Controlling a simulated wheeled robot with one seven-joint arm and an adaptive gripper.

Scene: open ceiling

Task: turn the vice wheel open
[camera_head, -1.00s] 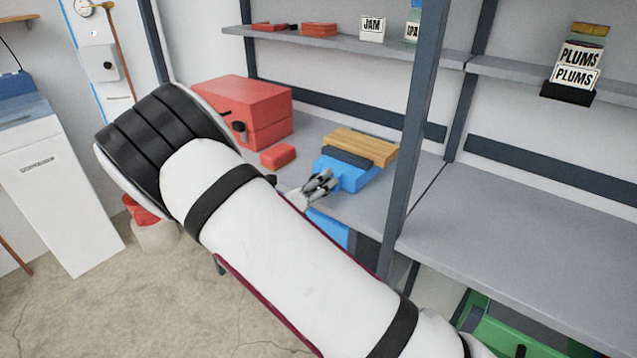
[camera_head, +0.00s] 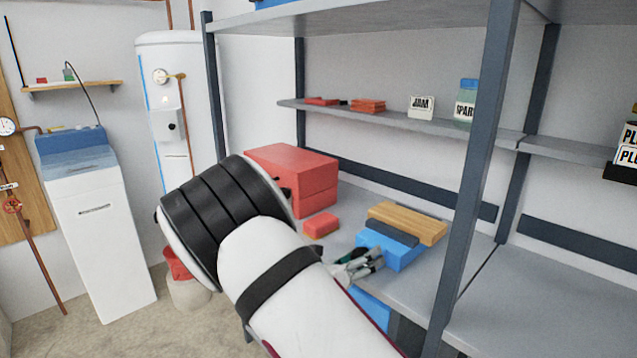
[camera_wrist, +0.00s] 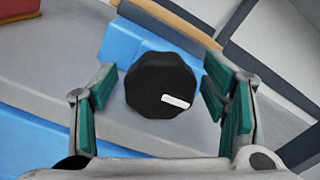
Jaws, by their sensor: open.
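The blue vice (camera_head: 405,256) sits at the front edge of the shelf, with a dark grey piece (camera_head: 388,232) and a wooden board (camera_head: 410,222) at its top. In the wrist view the black vice wheel (camera_wrist: 150,80), a faceted knob with a white mark, faces the camera. My gripper (camera_head: 364,264) is at the vice's front. In the wrist view my gripper (camera_wrist: 158,92) is open, with one green-padded finger on each side of the wheel. Gaps show between pads and wheel; depth is hard to tell. In the head view the wheel is hidden.
A red toolbox (camera_head: 305,182) and a small red block (camera_head: 320,225) are on the same shelf, left of the vice. A dark shelf post (camera_head: 470,180) rises to its right. The bay beyond the post (camera_head: 560,315) is clear.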

